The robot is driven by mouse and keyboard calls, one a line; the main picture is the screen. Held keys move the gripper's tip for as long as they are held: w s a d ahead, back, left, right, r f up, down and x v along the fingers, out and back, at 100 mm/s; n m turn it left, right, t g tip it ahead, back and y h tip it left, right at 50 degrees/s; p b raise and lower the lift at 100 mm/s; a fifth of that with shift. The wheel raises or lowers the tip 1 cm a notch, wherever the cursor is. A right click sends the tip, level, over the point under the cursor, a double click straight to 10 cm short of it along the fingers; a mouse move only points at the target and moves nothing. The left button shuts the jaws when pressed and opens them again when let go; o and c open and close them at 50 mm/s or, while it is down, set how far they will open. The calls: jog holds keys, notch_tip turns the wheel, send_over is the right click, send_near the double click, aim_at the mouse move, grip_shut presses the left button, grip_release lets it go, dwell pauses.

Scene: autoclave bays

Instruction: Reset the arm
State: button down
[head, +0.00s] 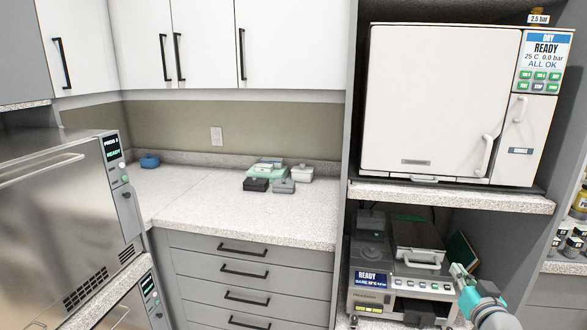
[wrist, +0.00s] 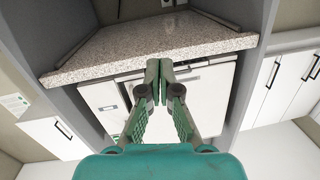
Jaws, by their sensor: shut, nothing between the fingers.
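My gripper (head: 460,272) is at the lower right of the head view, in front of the right end of the lower tabletop steriliser. In the wrist view my gripper (wrist: 159,68) shows its two green fingers with their tips together and nothing between them. The tips overlap the edge of a speckled shelf (wrist: 150,46) in that view. Whether they touch anything cannot be told. My arm reaches in from the bottom right of the head view, and most of it is out of frame.
A white autoclave (head: 440,100), shut and reading READY, stands on a shelf (head: 450,196) above the steriliser (head: 365,298). Steel autoclaves (head: 60,205) stand at left. Small boxes (head: 265,172) sit on the corner counter (head: 200,195); its front part is clear.

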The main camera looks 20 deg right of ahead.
jog(key=s+a+f+y, duration=0.1)
jog(key=s+a+f, duration=0.3)
jog(key=a+f, duration=0.3)
jog(key=s+a+f+n, duration=0.1)
jog(key=s+a+f, duration=0.35)
jog(key=a, duration=0.35)
jog(key=s+a+f+y, duration=0.1)
jog(key=s+a+f, duration=0.2)
jog(key=a+f, duration=0.45)
jog(key=s+a+n+y, duration=0.1)
jog(key=s+a, duration=0.3)
jog(key=s, duration=0.4)
jog(key=s+a+r+n+y, duration=0.1)
jog(key=s+a+n+y, duration=0.1)
jog(key=s+a, duration=0.3)
jog(key=s+a+n+y, duration=0.2)
jog(key=s+a, duration=0.3)
jog(key=s, duration=0.7)
jog(key=shift+s+a+r+g, duration=0.15)
jog(key=shift+r+g, duration=0.15)
jog(key=shift+g, duration=0.1)
